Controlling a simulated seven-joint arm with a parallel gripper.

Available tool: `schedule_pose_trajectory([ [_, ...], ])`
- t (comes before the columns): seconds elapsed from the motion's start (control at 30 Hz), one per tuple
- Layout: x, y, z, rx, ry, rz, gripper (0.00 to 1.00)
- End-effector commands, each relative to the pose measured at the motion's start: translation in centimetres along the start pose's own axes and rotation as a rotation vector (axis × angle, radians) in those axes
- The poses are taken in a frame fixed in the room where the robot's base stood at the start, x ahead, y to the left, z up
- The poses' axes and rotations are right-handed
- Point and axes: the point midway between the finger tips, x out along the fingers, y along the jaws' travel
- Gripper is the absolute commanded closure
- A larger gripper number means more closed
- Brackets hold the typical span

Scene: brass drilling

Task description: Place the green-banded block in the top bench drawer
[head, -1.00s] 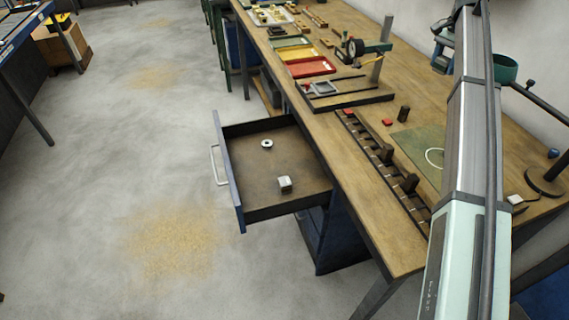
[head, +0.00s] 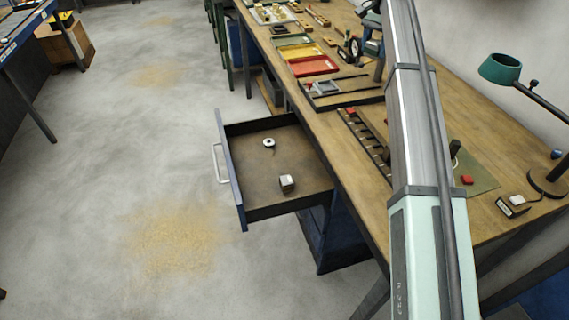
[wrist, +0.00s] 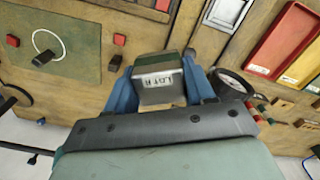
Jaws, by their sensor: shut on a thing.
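My gripper (wrist: 160,76) is shut on a grey metal block (wrist: 160,88) with a green band along its far edge and a lettered label on the face. The block sits between the blue fingers, above the bench in the wrist view. In the head view my arm crosses the right of the bench, and the held block cannot be made out. The top bench drawer (head: 255,170) is pulled out at the left of the bench, well away from my gripper. A pale ring (head: 268,143) and a small grey block (head: 287,182) lie apart inside it, with bare floor around them.
A dial gauge stand (wrist: 232,84) is close to the right finger in the wrist view. Red (head: 313,66), yellow and green trays line the bench's left edge. A green lamp (head: 500,68) stands at the right.

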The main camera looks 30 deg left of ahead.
Motion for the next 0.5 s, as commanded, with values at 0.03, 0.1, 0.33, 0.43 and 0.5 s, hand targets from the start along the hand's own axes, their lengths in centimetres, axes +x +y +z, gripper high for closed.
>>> schedule_pose_trajectory([
  [0.03,0.0,-1.4,1.7,-0.022,0.0,-0.001,1.0],
  [0.1,0.0,-3.1,3.8,-0.05,0.001,-0.001,1.0],
  [0.33,0.0,-8.3,10.9,-0.139,0.001,-0.001,1.0],
  [0.43,0.0,-10.4,14.2,-0.179,0.001,-0.001,1.0],
  [0.5,0.0,-11.7,16.4,-0.205,0.001,-0.001,1.0],
])
